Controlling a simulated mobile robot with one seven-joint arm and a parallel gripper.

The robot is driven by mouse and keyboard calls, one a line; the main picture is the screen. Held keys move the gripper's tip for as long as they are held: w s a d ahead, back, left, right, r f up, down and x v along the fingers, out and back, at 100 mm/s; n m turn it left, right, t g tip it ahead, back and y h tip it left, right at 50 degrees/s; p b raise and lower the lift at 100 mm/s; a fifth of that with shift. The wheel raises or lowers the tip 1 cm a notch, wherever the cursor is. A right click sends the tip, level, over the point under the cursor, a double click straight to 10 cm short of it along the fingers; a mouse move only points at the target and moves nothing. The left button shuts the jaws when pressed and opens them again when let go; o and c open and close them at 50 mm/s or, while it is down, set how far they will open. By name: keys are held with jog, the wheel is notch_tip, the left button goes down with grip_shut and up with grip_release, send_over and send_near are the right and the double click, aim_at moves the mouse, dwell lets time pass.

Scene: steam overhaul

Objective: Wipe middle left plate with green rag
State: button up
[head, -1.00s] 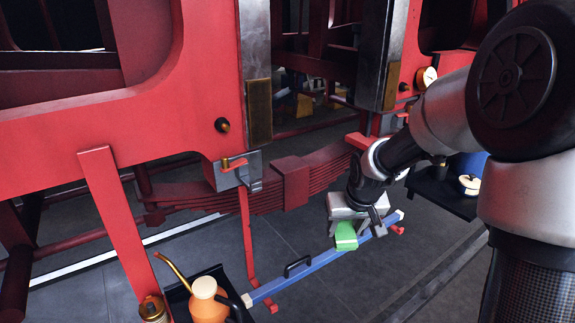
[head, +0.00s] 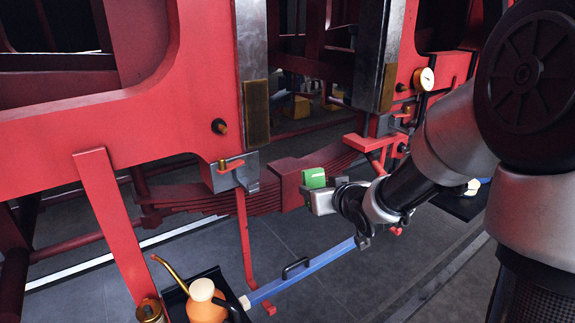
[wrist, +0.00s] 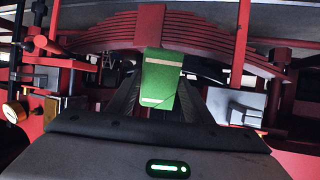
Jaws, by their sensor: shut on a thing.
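The green rag (head: 315,178) is folded, with pale stripes. My gripper (head: 318,190) is shut on it and holds it up in front of the red leaf spring (head: 280,187). In the wrist view the rag (wrist: 160,80) sticks out between the dark fingers (wrist: 158,105), with the spring behind it. A brownish plate (head: 257,112) is on the left grey upright, up and left of the rag. A second brass-coloured plate (head: 389,86) is on the right upright. I cannot tell which is the middle left plate. The rag appears apart from both.
An orange oil can (head: 205,304) stands on a dark tray at the lower left. A blue bar (head: 305,272) with a black handle runs below my arm. A pressure gauge (head: 424,79) is at the upper right. Red frame parts surround the gap between the uprights.

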jog(key=s+a+r+n+t+y, duration=0.25)
jog(key=s+a+r+y, duration=0.3)
jog(key=a+r, duration=0.3)
jog(key=r+x, duration=0.1)
jog(key=x, duration=0.5)
jog(key=shift+w+d+n+y+b, duration=0.25)
jog(key=shift+w+n+y+b, duration=0.1)
jog(key=shift+n+b, duration=0.1)
jog(key=shift+b+x, duration=0.35)
jog(key=shift+x, duration=0.55)
jog(key=shift+r, duration=0.25)
jog(key=shift+r+p, duration=1.4)
jog(key=shift+r, duration=0.45)
jog(key=shift+r+p, duration=2.15)
jog(key=shift+r, duration=3.65)
